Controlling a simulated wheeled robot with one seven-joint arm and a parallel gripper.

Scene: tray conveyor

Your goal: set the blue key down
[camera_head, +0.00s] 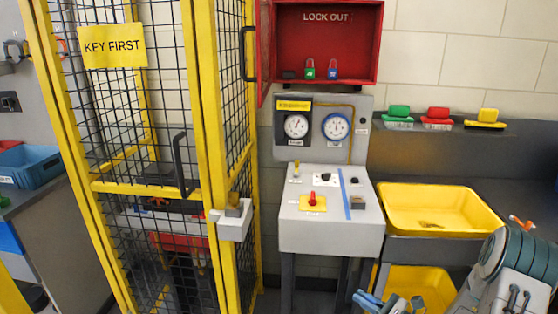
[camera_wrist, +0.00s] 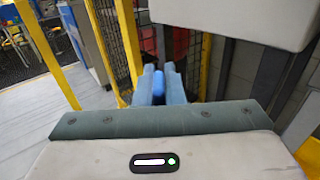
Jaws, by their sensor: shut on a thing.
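My gripper (camera_wrist: 160,72) is shut on a small bright blue thing (camera_wrist: 158,84), which I take to be the blue key. Only its blue part shows between the pale blue fingers in the wrist view; the rest is hidden. In the head view my gripper (camera_head: 388,303) is at the bottom edge, low in front of the yellow bins and right of the grey console. I cannot make out the key there. In the wrist view the fingers point toward the dark space beside the yellow-framed cage, apart from any surface.
The grey console (camera_head: 328,238) has gauges and a red knob. The yellow mesh cage (camera_head: 192,120) stands left, with a small grey box on its post (camera_head: 232,222). A red lockout cabinet (camera_head: 378,40) holds two padlocks. A yellow bin (camera_head: 450,190) sits right on a dark counter.

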